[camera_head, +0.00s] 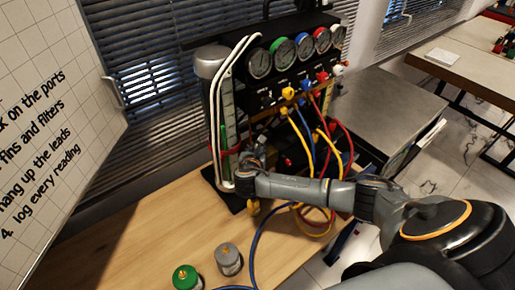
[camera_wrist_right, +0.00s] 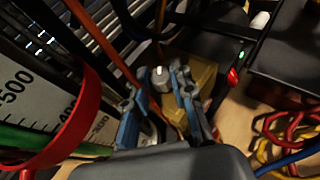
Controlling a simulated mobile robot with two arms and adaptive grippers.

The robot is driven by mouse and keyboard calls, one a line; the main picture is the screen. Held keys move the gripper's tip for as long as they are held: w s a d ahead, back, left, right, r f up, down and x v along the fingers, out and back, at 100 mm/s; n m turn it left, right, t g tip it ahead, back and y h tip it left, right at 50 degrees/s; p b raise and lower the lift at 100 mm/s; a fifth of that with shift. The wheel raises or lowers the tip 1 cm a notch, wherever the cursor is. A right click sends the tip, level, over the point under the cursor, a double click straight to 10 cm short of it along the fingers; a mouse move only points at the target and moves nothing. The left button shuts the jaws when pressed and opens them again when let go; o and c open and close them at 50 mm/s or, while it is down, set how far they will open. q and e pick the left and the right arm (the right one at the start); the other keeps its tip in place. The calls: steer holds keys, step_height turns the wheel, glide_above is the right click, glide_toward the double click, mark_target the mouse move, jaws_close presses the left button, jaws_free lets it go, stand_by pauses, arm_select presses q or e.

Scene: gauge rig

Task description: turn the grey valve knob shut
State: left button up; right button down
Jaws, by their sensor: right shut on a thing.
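The grey valve knob (camera_wrist_right: 160,79), with a white mark on top, sits on a brass-coloured block (camera_wrist_right: 195,72) in the right wrist view. My right gripper (camera_wrist_right: 161,92) is shut on the knob, with one blue-grey finger on each side of it. In the head view my right gripper (camera_head: 249,163) is low at the front of the gauge rig (camera_head: 262,98), beside the tall clear column. There the knob is hidden behind the gripper. My left gripper is not in view.
A graduated cylinder (camera_wrist_right: 22,92) with a red ring (camera_wrist_right: 72,130) stands close left of the gripper. Red, yellow and blue hoses (camera_head: 318,150) hang at the rig's right. Green (camera_head: 186,277) and grey (camera_head: 228,260) canisters stand on the wooden bench (camera_head: 150,225), whose middle is clear.

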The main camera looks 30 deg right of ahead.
steer(key=shift+w+a+r+m+g+h, duration=0.1)
steer(key=shift+w+m+g+h, duration=0.05)
steer(key=shift+m+g+h, duration=0.9)
steer(key=shift+m, duration=0.35)
steer(key=c, duration=1.1)
jaws_free()
